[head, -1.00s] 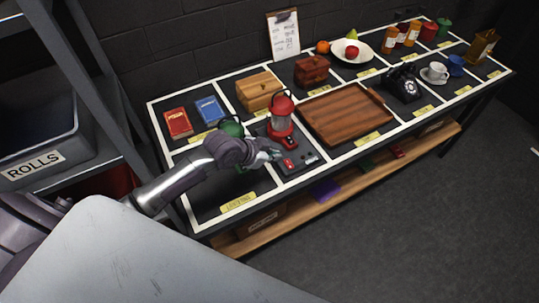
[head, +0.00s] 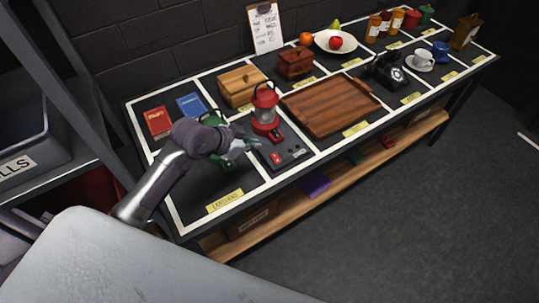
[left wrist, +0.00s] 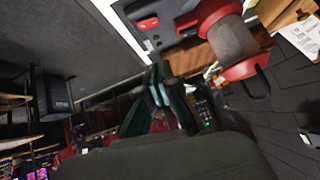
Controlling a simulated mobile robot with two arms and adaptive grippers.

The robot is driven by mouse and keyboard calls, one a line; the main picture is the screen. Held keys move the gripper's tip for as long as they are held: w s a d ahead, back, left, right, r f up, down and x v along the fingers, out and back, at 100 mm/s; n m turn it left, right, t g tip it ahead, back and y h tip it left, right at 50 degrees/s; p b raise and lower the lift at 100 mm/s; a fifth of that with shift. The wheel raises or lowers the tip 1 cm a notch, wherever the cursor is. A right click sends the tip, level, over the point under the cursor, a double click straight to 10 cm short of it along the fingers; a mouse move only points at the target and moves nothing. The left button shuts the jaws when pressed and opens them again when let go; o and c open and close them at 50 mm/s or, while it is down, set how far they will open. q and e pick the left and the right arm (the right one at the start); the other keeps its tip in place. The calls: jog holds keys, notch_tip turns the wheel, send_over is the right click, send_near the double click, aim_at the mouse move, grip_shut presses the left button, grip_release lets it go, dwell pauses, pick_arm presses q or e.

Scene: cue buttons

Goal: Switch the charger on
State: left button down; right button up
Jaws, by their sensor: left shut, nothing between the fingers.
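The charger (head: 292,149) is a dark flat box on the table, with a red switch (head: 277,158) near its front left. In the left wrist view the switch (left wrist: 147,23) shows at the top; I cannot tell its position. A red lantern (head: 265,112) stands upright at the charger's back; it also shows in the wrist view (left wrist: 232,42). My left gripper (head: 253,145) is shut and empty, just left of the switch and seemingly a little above the charger. In the wrist view its fingertips (left wrist: 160,74) are apart from the switch. My right gripper is not in view.
A green lantern (head: 213,119) is partly hidden behind my left arm. A wooden tray (head: 330,104) lies right of the charger, and a wooden box (head: 241,86) stands behind. The labelled front-left cell (head: 210,182) looks bare.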

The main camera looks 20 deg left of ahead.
pick_arm(q)
jog(key=shift+s+a+r, duration=0.1)
jog(key=shift+s, duration=0.05)
jog(key=p, duration=0.2)
send_over(277, 154)
jog(key=s, duration=0.3)
jog(key=f, duration=0.7)
jog(key=shift+w+a, duration=0.25)
jog(key=shift+a, duration=0.15)
jog(key=f, duration=0.2)
jog(key=shift+a+f, duration=0.25)
jog(key=shift+f, duration=0.15)
jog(key=shift+w+a+f, duration=0.1)
jog(key=shift+f, duration=0.55)
